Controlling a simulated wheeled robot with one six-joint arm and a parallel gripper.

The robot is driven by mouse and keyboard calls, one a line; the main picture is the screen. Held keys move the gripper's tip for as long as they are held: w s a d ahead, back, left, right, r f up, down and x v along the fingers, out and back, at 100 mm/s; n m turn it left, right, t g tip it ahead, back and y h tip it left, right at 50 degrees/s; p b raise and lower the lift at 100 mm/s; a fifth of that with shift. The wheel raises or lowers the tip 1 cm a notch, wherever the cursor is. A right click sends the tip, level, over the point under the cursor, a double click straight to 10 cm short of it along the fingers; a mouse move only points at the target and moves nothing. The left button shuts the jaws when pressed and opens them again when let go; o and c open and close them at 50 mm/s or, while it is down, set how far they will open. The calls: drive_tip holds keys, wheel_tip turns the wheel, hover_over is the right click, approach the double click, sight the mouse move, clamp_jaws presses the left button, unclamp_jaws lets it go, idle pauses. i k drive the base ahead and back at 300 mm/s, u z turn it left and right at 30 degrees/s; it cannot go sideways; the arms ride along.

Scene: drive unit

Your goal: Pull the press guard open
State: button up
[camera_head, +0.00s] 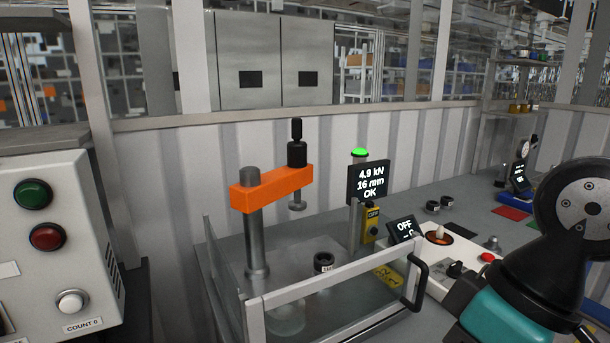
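The press guard (335,272) is a clear panel in a grey metal frame, standing low across the front of the press. Its black bar handle (423,284) sits on the right end of the frame. Behind it the press has an orange arm (272,188) on a steel column, with a black-topped ram raised above the bed. A small dark ring-shaped part (323,262) shows on the bed inside the guard. Part of my black and teal arm fills the lower right, right of the handle and apart from it. My gripper's fingers are not visible.
A display (368,182) reads 4.9 kN, 16 mm, OK, under a green lamp (359,153). A white control box (440,262) with a red button stands right of the handle. A button panel (55,240) is at left. Red and green mats lie on the bench at right.

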sight(254, 308)
drive_tip(key=z, duration=1.9)
drive_tip(key=i, duration=2)
drive_tip(key=u, duration=3.3)
